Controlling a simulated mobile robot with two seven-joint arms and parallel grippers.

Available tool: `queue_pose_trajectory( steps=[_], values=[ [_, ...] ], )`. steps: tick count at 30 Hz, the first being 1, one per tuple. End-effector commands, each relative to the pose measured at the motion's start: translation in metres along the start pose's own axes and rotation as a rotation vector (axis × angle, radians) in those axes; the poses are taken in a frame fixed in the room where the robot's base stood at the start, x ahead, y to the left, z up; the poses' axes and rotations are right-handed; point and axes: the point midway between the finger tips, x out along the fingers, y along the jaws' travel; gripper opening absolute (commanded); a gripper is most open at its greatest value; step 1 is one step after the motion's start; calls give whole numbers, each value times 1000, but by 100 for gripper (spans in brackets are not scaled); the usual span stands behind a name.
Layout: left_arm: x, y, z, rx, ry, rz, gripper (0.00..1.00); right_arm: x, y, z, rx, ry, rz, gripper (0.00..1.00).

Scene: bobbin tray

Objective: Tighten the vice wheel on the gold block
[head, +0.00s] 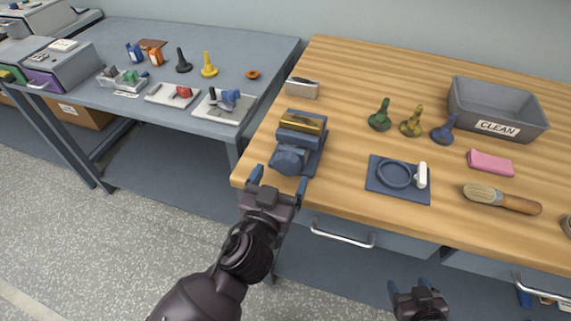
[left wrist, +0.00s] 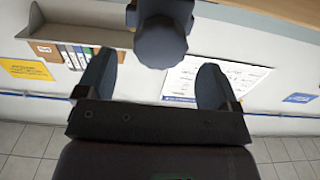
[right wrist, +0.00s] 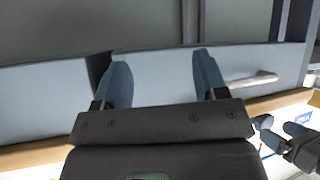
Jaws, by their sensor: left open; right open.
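The blue-grey vice (head: 311,139) stands near the left front corner of the wooden bench. The gold block (head: 303,122) sits in its jaws at the top; whether it is clamped firmly I cannot tell. The lobed vice wheel (head: 287,159) faces the bench's front edge. My left gripper (head: 279,180) is open, just in front of and below the wheel. In the left wrist view the wheel (left wrist: 160,42) shows ahead, between the open fingers and beyond their tips, apparently apart from them. My right gripper (head: 409,286) is open and empty in front of the bench drawers; its fingers also show in the right wrist view (right wrist: 158,75).
On the wooden bench (head: 350,70) are a blue tray with a ring and white piece (head: 398,188), several bobbin-like pieces (head: 411,128), a grey CLEAN bin (head: 497,107), a pink block (head: 490,162) and a brush (head: 502,199). Drawer handles (head: 342,238) protrude below the front edge.

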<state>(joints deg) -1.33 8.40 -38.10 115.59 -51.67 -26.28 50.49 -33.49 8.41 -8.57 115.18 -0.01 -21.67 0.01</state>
Motion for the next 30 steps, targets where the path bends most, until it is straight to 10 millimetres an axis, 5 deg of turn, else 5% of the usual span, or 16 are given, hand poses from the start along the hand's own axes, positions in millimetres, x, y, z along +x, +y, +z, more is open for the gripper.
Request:
queue_pose_trajectory(
  steps=[9,21,30],
  values=[
    [34,0,0,0,0,0,86,-2,-2,0,10,0,1,66],
    [39,0,0,0,-1,0,86,-3,-1,3,5,-6,1,66],
    [39,0,0,0,-1,0,44,-3,0,3,1,-7,1,66]
  ],
)
